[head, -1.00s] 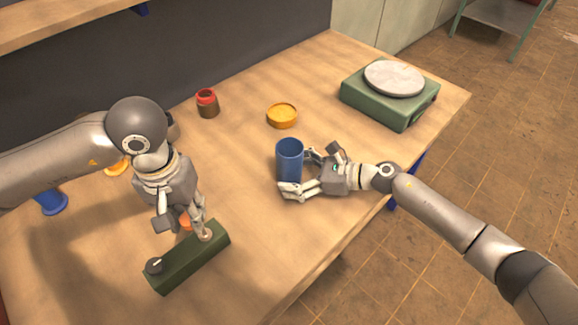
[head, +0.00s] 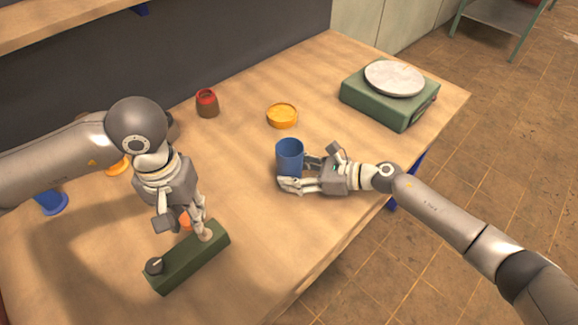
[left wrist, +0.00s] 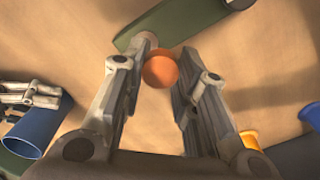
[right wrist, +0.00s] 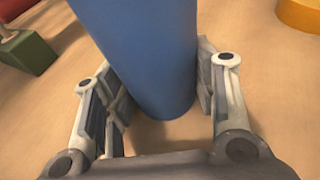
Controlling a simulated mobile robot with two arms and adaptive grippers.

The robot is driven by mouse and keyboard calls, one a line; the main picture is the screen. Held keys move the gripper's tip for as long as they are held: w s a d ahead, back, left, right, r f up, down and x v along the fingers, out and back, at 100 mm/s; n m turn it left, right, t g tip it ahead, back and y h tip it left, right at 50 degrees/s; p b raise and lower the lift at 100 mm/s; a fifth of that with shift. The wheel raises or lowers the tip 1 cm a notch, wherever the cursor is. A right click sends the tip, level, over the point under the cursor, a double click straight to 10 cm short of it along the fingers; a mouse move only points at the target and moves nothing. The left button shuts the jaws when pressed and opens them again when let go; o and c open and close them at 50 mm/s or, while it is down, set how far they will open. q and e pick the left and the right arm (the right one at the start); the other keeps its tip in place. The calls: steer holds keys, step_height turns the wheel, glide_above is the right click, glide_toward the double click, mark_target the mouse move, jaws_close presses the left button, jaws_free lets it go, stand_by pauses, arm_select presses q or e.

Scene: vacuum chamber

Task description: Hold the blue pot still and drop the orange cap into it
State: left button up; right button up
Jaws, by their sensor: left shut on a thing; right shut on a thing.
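The blue pot (head: 290,156) stands upright on the table. My right gripper (head: 290,182) is shut on it, fingers on both sides low on its wall; the right wrist view shows the pot (right wrist: 145,55) between the fingers. The orange cap (head: 186,220) is at my left gripper (head: 187,226), left of the pot and above the table near a green box. In the left wrist view the cap (left wrist: 160,70) sits between the fingertips, and my left gripper is shut on it. The pot (left wrist: 38,128) also shows there at the left.
The long green box (head: 185,262) with a dark knob lies below my left gripper. A red-topped jar (head: 207,103), yellow dish (head: 282,116) and green scale (head: 385,100) stand farther back. A blue item (head: 51,202) is at the left. Table between pot and green box is clear.

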stand_by(0.6)
arm_select(q)
steer(key=w+d+r, duration=0.2)
steer(key=w+d, duration=0.6)
steer(key=w, duration=0.2)
glide_toward(290, 165)
steer(key=w+a, duration=0.1)
steer(key=w, duration=0.2)
steer(key=shift+w+d+f, duration=0.1)
steer(key=shift+d+f, duration=0.15)
steer(key=shift+f, duration=0.45)
steer(key=shift+w+d+f, duration=0.1)
steer(key=shift+d+f, duration=0.1)
steer(key=shift+f, duration=0.45)
steer(key=shift+f, duration=0.6)
stand_by(0.3)
steer(key=o, duration=0.8)
steer(key=shift+c, duration=0.2)
